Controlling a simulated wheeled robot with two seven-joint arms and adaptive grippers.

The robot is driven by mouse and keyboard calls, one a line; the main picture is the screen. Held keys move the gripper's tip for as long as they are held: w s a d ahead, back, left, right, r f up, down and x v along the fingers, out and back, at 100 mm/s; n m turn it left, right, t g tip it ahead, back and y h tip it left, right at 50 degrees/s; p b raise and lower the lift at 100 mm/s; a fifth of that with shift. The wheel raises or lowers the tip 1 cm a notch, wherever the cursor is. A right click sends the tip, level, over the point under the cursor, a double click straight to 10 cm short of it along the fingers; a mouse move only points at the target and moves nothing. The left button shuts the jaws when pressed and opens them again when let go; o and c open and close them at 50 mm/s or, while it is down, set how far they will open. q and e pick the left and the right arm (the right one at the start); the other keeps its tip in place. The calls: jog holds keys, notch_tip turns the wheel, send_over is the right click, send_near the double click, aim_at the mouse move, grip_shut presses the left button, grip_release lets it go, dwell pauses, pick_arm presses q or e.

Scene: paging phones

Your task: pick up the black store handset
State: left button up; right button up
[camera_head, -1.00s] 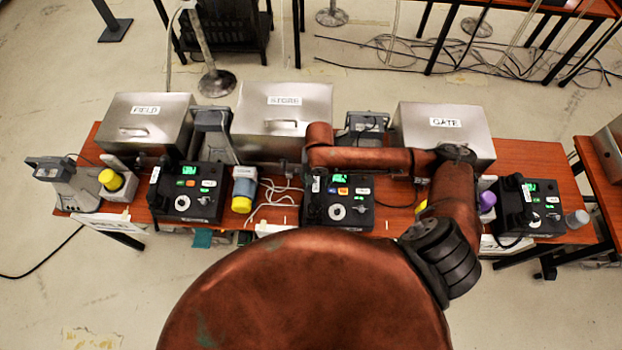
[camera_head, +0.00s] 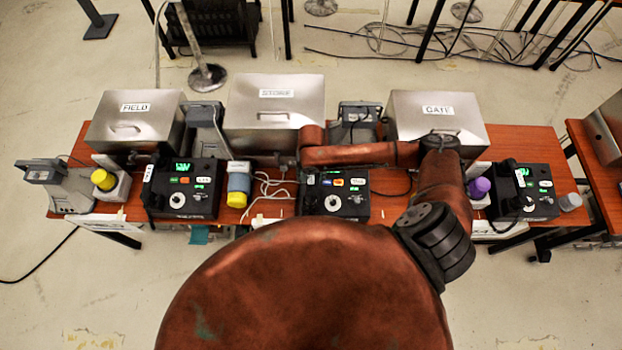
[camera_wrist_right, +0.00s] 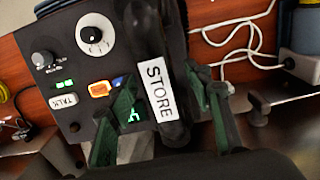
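The black store handset (camera_wrist_right: 150,40) lies along the left side of the store phone (camera_head: 345,200), with a white STORE label on it in the right wrist view. My right gripper (camera_wrist_right: 165,110) is open, its green-black fingers on either side of the handset at the label. I cannot tell whether either finger touches it. In the head view my right arm hides much of the handset and the gripper. My left gripper is not in view.
The field phone (camera_head: 185,190) and gate phone (camera_head: 535,190) stand left and right on the wooden table (camera_head: 395,183). Metal boxes (camera_head: 275,105) line the back.

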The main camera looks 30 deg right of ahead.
grip_shut()
dwell(0.4)
jog(key=shift+r, duration=0.2)
